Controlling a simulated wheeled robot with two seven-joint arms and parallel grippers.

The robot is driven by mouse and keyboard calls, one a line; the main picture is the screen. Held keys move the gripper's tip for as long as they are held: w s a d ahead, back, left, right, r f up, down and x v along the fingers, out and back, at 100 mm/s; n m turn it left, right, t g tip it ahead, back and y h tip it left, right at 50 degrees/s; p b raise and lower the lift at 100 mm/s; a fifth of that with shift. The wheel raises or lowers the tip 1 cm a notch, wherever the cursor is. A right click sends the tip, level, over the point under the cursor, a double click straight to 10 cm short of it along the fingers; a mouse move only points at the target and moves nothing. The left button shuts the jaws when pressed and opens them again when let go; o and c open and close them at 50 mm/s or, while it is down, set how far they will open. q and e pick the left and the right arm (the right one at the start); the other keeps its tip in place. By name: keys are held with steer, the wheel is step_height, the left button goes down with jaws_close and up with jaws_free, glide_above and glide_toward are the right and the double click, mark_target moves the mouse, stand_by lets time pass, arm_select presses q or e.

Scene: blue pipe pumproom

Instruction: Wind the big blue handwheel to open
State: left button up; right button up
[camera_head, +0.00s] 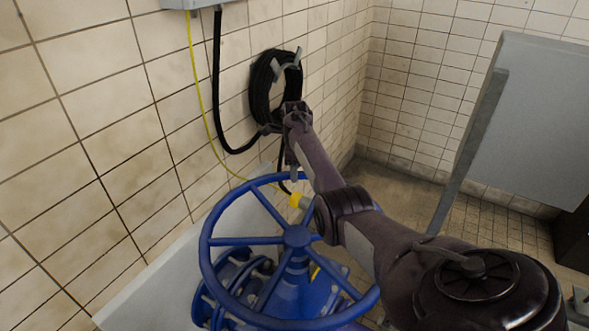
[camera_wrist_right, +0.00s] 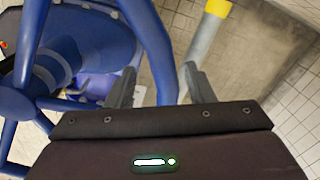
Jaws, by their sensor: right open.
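The big blue handwheel (camera_head: 206,252) stands in the lower middle of the head view, its spokes meeting at a hub (camera_head: 297,237) above blue valve parts. My right arm reaches over its right side and hides part of the rim. My left gripper is out of view.
A tiled wall stands left of the wheel, with a coiled black hose (camera_head: 260,92) and a yellow cable (camera_head: 203,105). A grey panel (camera_head: 530,115) stands at right. A grey pipe with a yellow band (camera_wrist_right: 205,38) is close to the right finger. Tiled floor shows behind.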

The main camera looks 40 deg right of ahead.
steer(key=shift+f, duration=0.9)
jaws_close()
